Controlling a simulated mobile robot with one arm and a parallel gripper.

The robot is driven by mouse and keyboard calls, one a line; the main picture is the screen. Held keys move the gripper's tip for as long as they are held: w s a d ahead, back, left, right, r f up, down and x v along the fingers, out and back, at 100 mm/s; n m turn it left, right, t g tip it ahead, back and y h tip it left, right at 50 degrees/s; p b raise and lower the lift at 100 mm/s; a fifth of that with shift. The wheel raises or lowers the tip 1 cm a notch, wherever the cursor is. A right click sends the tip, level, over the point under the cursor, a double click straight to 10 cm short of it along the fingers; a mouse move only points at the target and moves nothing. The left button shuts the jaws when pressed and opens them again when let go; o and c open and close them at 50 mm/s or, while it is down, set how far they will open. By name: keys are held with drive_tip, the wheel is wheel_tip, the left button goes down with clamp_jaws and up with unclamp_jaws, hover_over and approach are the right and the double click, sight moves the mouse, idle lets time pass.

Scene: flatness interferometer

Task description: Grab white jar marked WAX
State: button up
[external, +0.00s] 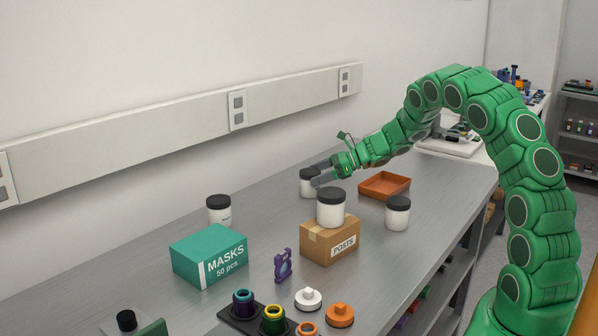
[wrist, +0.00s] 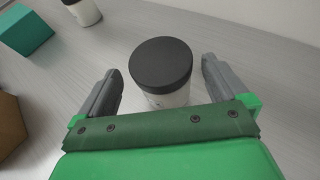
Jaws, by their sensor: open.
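Several white jars with black lids stand in view; no WAX marking can be read on any. One jar (external: 308,188) stands on the bench toward the back, partly behind my gripper (external: 320,173). In the wrist view a jar (wrist: 168,97) stands upright between the two grey fingers of my open gripper (wrist: 160,80), with a gap on each side. Its label is mostly hidden under the lid. Another jar (external: 219,212) stands left behind the masks box, one (external: 331,212) sits on the cardboard box, and one (external: 397,216) stands to the right.
A teal MASKS box (external: 208,255) and a cardboard POSTS box (external: 328,243) stand on the grey bench. An orange tray (external: 384,185) lies behind the right jar. A purple part (external: 283,265) and small coloured pieces are at the front. The wall is behind.

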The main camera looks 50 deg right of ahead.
sight(309, 176)
drive_tip(key=shift+x, duration=1.6)
drive_tip(key=shift+w+d, duration=0.1)
drive_tip(key=c, duration=1.1)
